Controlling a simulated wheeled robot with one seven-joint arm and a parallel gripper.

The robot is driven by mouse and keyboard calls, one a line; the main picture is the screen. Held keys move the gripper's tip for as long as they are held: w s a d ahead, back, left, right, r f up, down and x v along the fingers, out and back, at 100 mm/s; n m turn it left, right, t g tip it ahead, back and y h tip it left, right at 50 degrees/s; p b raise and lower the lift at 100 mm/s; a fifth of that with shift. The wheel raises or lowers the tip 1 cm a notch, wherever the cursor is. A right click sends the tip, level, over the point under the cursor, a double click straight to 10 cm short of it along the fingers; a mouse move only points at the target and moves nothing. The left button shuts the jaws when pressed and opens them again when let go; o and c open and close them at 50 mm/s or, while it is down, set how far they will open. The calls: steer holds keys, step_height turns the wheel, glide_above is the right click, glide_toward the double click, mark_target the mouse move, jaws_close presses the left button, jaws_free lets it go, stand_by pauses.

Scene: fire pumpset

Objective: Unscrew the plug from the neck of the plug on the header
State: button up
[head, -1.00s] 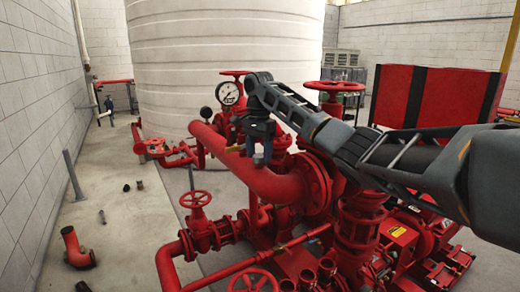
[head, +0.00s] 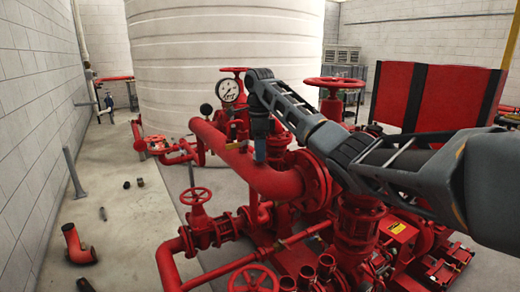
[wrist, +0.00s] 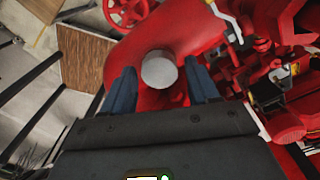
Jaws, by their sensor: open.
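The plug (wrist: 159,69) shows in the wrist view as a round, pale grey cap seen end-on against the red header (wrist: 125,52). My gripper (wrist: 160,66) is open, with one blue finger on each side of the plug and visible gaps between fingers and plug. I cannot tell how deep the fingertips reach along it. In the head view, my gripper (head: 260,160) points down at the top of the thick red header pipe (head: 275,184). There the gripper hides the plug. The plug's neck cannot be made out.
A pressure gauge (head: 228,91) and a small valve lever (head: 236,145) are close to the gripper. A red handwheel (head: 334,83) rises beside my arm. Another handwheel (head: 195,196) is below, left of the header. The floor at left is mostly clear, with several loose pipe pieces.

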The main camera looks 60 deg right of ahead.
steer(key=m, duration=0.8)
steer(key=shift+w, duration=0.1)
stand_by(0.4)
steer(key=shift+c, duration=0.3)
steer(key=c, duration=1)
steer(key=shift+o, duration=0.2)
steer(key=n, duration=0.4)
steer(key=n, duration=0.4)
steer(key=shift+n, duration=0.4)
